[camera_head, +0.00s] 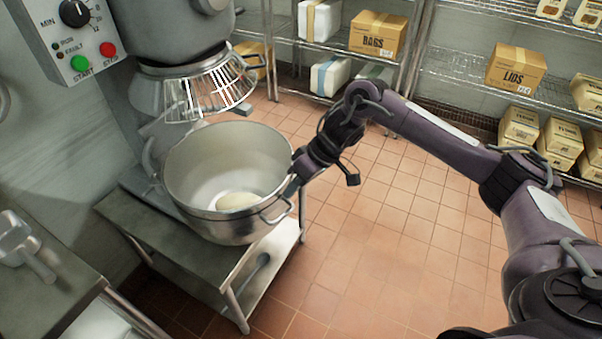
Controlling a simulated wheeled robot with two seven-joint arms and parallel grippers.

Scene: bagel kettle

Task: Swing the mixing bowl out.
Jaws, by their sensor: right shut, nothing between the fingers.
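The steel mixing bowl (190,215) hangs at the mixer (170,35), in front of its column and above a steel stand. A pale lump of dough (237,200) lies in the bottom of the bowl. A loop handle (277,213) sticks out from the bowl's right side. The wire guard (207,95) is above and behind the bowl's open top. My right gripper (290,187) is at the bowl's right rim, just above the handle. Its fingers are shut with nothing between them; whether they touch the bowl I cannot tell. My left gripper is not in view.
The steel stand (140,222) is under the bowl. A counter (50,285) is at the lower left. Wire shelves with boxes, including the LIDS box (515,68), line the back. The tiled floor (385,235) right of the bowl is clear beneath my right arm.

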